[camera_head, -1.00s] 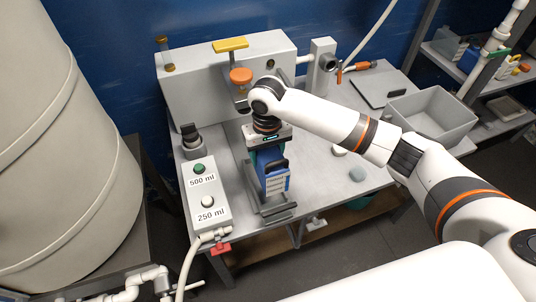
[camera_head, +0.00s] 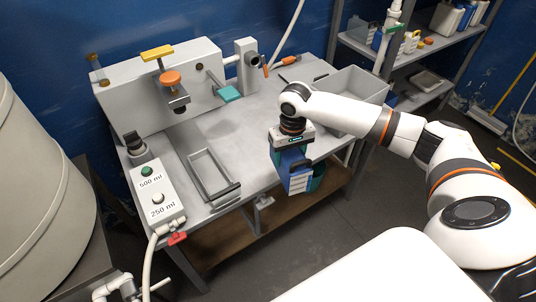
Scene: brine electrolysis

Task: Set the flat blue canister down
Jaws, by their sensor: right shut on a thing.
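The flat blue canister (camera_head: 297,178), with a white label on its side, hangs upright from my right gripper (camera_head: 291,143) at the front edge of the grey table. My right gripper is shut on its top, and the fingers are largely hidden. I cannot tell whether the canister's bottom touches anything, but it appears in front of the table edge. My left gripper is out of view.
The grey table (camera_head: 225,133) carries an empty metal cradle (camera_head: 213,176), a button box (camera_head: 157,196), a dispenser (camera_head: 160,90) and a grey bin (camera_head: 352,90). A shelf (camera_head: 420,62) with several containers stands at the back right.

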